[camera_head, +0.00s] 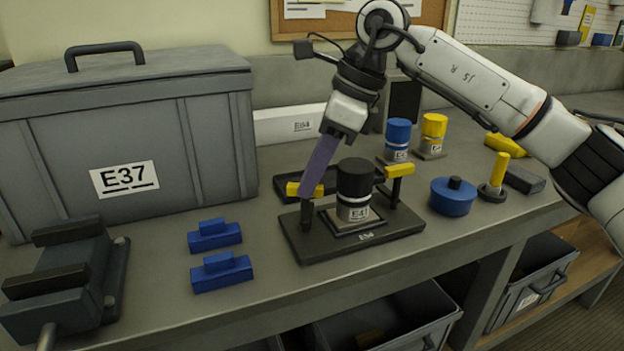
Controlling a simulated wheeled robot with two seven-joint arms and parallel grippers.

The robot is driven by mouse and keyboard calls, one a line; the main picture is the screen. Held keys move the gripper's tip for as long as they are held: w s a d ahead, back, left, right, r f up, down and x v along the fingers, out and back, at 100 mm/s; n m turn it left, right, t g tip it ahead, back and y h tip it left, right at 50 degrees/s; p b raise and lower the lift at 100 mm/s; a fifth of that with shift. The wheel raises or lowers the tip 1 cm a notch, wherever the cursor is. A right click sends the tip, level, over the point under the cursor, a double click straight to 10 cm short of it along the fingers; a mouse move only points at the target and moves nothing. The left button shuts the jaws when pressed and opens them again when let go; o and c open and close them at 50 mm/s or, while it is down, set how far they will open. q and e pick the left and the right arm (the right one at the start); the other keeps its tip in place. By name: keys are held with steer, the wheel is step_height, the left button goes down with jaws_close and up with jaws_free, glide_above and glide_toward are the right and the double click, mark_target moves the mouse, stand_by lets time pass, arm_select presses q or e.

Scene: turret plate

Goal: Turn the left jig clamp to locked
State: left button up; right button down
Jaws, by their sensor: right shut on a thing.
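A dark jig plate (405,231) sits on the bench, with a black-capped turret (355,183) upright in its middle. The left jig clamp (297,189) has a yellow handle on a dark post at the plate's left. The right jig clamp (397,171) has a yellow handle on a dark post at the plate's right. My right gripper (309,194) reaches down from above and is shut on the left clamp's handle, its purple finger hiding part of the handle and post. My left gripper is not in view.
A large grey case (215,135) stands left, behind two blue blocks (221,272). A dark vise (68,270) is at the front left. Blue (397,138) and yellow (433,132) cylinders stand behind; a blue round part (453,197) is right of the plate.

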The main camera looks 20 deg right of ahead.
steer(key=shift+s+a+m+t+b, duration=0.1)
steer(key=shift+m+t+b, duration=0.3)
steer(key=shift+m, duration=0.6)
steer(key=m+h, duration=0.1)
steer(key=m, duration=0.1)
steer(key=shift+s+a+m+t+b, duration=0.1)
steer(key=shift+m+t+b, duration=0.2)
steer(key=shift+t+b, duration=0.1)
steer(key=m+h+b, duration=0.1)
steer(key=m, duration=0.1)
steer(key=shift+s+a+m+t, duration=0.1)
steer(key=shift+m+t, duration=0.2)
steer(key=shift+m, duration=0.1)
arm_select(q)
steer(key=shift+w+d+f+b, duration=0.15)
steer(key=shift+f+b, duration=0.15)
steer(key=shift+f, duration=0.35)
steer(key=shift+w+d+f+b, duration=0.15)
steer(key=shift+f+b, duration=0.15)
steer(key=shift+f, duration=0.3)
arm_select(e)
steer(key=m+h, duration=0.1)
steer(key=m, duration=0.3)
steer(key=shift+a+m+h, duration=0.2)
steer(key=shift+m+h, duration=0.1)
steer(key=shift+h, duration=0.1)
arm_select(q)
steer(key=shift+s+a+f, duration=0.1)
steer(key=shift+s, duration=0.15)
